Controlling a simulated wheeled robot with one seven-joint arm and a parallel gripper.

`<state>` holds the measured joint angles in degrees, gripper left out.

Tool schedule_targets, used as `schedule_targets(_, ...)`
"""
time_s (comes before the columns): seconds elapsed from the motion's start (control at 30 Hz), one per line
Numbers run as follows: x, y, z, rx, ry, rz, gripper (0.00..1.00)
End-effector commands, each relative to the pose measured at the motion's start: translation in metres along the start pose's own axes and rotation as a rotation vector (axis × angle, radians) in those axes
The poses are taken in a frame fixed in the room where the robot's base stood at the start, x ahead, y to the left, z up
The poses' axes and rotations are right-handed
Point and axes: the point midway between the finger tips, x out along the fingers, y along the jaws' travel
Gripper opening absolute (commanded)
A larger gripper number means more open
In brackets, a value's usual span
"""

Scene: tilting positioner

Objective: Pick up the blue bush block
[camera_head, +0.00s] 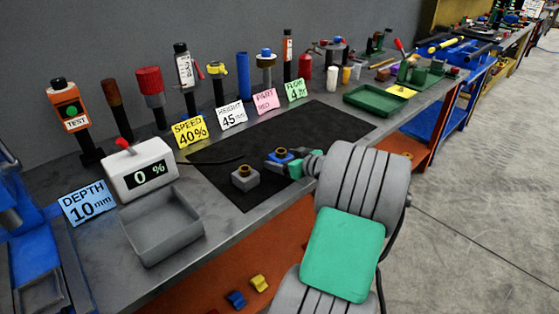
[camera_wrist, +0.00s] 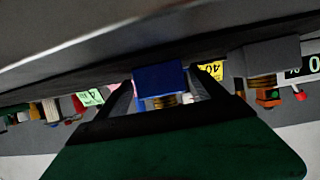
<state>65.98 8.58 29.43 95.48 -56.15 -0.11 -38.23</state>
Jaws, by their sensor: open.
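The blue bush block (camera_head: 279,155), with a brass bush on top, sits on the black mat (camera_head: 240,190) in the head view. My gripper (camera_head: 286,161) is at the block from the right, with its jaws open. In the wrist view, which is upside down, the blue block (camera_wrist: 160,78) lies between the two dark fingers of my gripper (camera_wrist: 170,92). Its brass bush points down in that picture. Whether a finger touches the block cannot be told. The block's underside contact with the mat is hidden in the head view.
A grey block with a brass bush (camera_head: 245,180) stands on the mat to the left; it also shows in the wrist view (camera_wrist: 272,56). Label cards and tools line the back. A green tray (camera_head: 375,100) lies right.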

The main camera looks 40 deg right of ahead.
Motion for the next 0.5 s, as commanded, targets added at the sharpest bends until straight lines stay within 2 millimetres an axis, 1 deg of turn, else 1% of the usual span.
schedule_targets(0.03, 0.0064, -0.0013, -0.0006, 0.000, 0.000, -0.003, 0.80)
schedule_targets(0.1, 0.0099, -0.0011, -0.0005, 0.000, 0.000, -0.002, 0.80)
schedule_targets(0.27, 0.0104, -0.0017, -0.0004, -0.001, 0.000, -0.002, 0.80)
schedule_targets(0.37, 0.0106, -0.0023, -0.0005, -0.001, -0.001, -0.003, 0.73)
schedule_targets(0.5, 0.0108, -0.0028, -0.0006, -0.001, -0.001, -0.004, 0.62)
